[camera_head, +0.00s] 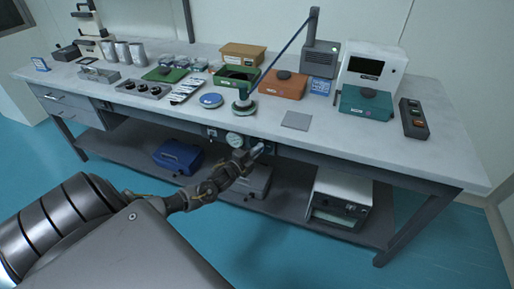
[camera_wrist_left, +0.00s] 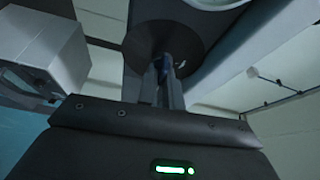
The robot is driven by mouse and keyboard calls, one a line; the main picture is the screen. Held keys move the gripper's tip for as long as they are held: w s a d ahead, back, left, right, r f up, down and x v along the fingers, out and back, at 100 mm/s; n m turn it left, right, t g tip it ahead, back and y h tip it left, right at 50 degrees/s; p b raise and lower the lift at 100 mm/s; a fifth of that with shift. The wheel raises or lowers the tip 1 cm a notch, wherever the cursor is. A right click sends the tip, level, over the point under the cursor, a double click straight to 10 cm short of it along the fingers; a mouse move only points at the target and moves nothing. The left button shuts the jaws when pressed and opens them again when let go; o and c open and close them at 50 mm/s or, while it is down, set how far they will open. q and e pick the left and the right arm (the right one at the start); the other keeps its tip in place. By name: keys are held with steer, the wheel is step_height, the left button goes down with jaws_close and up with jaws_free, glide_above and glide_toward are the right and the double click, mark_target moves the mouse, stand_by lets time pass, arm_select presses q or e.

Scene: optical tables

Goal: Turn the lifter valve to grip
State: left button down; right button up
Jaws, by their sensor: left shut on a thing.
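My left gripper (camera_head: 258,151) reaches to the front edge of the bench, just right of a round pale gauge (camera_head: 234,139). The lifter's suction head (camera_head: 243,106) rests on the bench above, with a dark blue hose (camera_head: 280,57) running up to a post (camera_head: 311,25). My right gripper is not in view.
On the bench stand a green tray (camera_head: 237,86), an orange case (camera_head: 283,90), a teal case (camera_head: 366,113) and a flat grey plate (camera_head: 296,121). A blue case (camera_head: 178,156) and a white instrument (camera_head: 340,197) sit on the lower shelf. The floor (camera_head: 440,235) in front is clear.

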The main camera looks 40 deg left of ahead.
arm_select(q)
steer(key=shift+m+p, duration=0.4)
steer(key=shift+m, duration=0.2)
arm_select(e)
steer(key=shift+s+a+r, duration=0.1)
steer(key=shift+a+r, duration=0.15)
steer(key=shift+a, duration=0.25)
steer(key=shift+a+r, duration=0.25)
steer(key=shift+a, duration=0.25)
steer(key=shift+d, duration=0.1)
arm_select(q)
steer(key=c, duration=1.6)
jaws_free()
steer(key=shift+o, duration=0.2)
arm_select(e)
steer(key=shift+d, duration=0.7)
arm_select(q)
steer(key=s, duration=1)
steer(key=shift+s+a+b, duration=0.35)
steer(key=shift+s, duration=0.05)
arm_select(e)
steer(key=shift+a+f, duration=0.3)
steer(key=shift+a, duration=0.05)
